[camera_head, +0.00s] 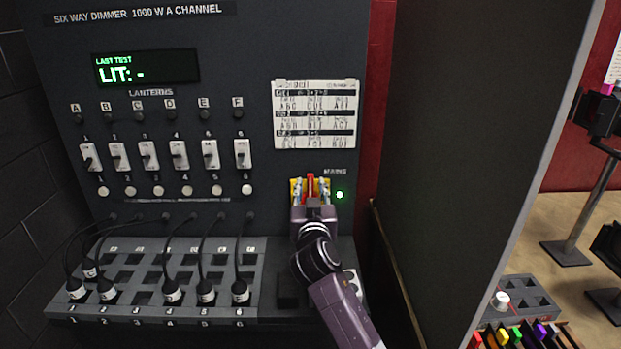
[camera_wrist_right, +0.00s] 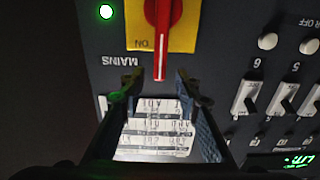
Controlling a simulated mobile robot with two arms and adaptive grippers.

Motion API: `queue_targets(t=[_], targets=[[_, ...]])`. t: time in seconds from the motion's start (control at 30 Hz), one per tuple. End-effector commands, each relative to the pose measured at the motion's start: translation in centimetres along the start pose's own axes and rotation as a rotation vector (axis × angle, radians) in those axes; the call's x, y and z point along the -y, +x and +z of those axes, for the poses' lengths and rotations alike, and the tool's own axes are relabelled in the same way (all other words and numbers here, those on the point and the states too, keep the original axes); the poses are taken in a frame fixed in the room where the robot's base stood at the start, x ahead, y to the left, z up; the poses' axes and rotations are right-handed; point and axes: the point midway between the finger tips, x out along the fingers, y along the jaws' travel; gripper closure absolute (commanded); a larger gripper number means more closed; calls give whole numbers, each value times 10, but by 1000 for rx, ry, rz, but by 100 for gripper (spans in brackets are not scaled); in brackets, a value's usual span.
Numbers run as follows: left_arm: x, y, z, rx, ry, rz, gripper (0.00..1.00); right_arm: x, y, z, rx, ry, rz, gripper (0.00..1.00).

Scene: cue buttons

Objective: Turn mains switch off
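The mains switch has a red handle (camera_head: 311,181) on a yellow plate (camera_head: 294,186), low on the dark panel under the MAINS label. In the right wrist view, which is turned upside down, the red handle (camera_wrist_right: 162,42) stands upright in line with the ON mark on the yellow plate (camera_wrist_right: 184,40). My right gripper (camera_head: 311,191) is in front of the switch. In the wrist view, its fingers (camera_wrist_right: 158,88) are apart, one on each side of the handle's end. A green lamp (camera_head: 339,195) beside the switch is lit. My left gripper is out of view.
A row of white rocker switches (camera_head: 179,156) and plugged cables (camera_head: 206,292) fill the panel's left. A printed card (camera_head: 316,115) hangs above the mains switch. The display (camera_head: 145,67) reads "LIT: -". A tall dark wall (camera_head: 470,130) stands close on the right.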

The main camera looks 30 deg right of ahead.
Motion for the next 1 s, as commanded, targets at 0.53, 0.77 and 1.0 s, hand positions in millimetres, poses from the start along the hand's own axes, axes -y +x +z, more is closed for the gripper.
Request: queue_targets(t=[0.53, 0.77, 1.0], targets=[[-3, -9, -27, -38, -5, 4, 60, 0, 27, 0, 0, 0, 0, 70], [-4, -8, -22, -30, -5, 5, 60, 0, 27, 0, 0, -1, 0, 87], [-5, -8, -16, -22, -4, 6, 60, 0, 27, 0, 0, -1, 0, 100]])
